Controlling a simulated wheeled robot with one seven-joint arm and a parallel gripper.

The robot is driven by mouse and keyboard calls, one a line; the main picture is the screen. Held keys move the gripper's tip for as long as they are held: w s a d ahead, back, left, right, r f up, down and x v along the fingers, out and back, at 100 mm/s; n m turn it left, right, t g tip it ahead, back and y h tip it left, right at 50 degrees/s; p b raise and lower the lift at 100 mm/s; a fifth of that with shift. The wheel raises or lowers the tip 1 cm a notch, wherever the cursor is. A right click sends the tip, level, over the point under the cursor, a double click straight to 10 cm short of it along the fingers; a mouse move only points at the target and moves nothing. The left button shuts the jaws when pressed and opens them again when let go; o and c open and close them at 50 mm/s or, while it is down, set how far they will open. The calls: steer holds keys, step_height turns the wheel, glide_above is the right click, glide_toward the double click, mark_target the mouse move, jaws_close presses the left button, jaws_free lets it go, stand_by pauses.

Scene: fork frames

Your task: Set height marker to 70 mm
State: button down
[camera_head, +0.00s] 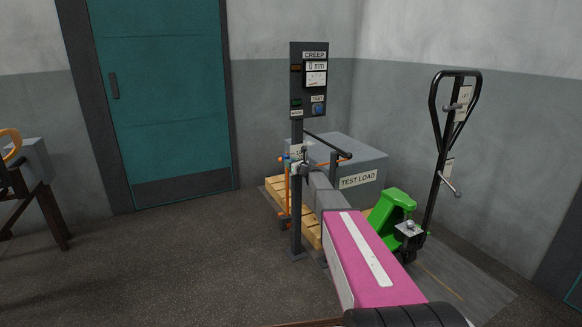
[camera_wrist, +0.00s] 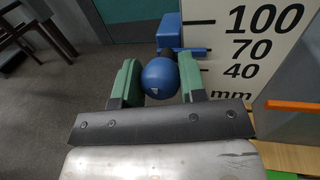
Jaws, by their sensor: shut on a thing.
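In the wrist view, my gripper (camera_wrist: 159,82) has its green fingertips on either side of a round blue knob (camera_wrist: 160,78) and is shut on it. Behind the knob is a blue slider block (camera_wrist: 169,30), with a thin blue pointer (camera_wrist: 194,50) reaching right to a white scale plate (camera_wrist: 245,60). The plate reads 100, 70, 40 and mm from top to bottom. The pointer appears about level with the 70; its exact alignment is hard to tell. In the head view, my gripper (camera_head: 299,162) is at the dark post, and the knob is too small to make out.
A test load box (camera_head: 350,165) sits on a wooden pallet (camera_head: 285,205) beyond the post. A green pallet truck (camera_head: 395,210) with a black handle stands right. A CREEP panel (camera_head: 309,80) tops the post. An orange bar (camera_wrist: 290,105) lies right of the scale.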

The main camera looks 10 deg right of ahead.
steer(key=c, duration=0.7)
jaws_free()
steer(key=shift+s, duration=0.1)
steer(key=v, duration=1)
steer(key=shift+s+d, duration=0.25)
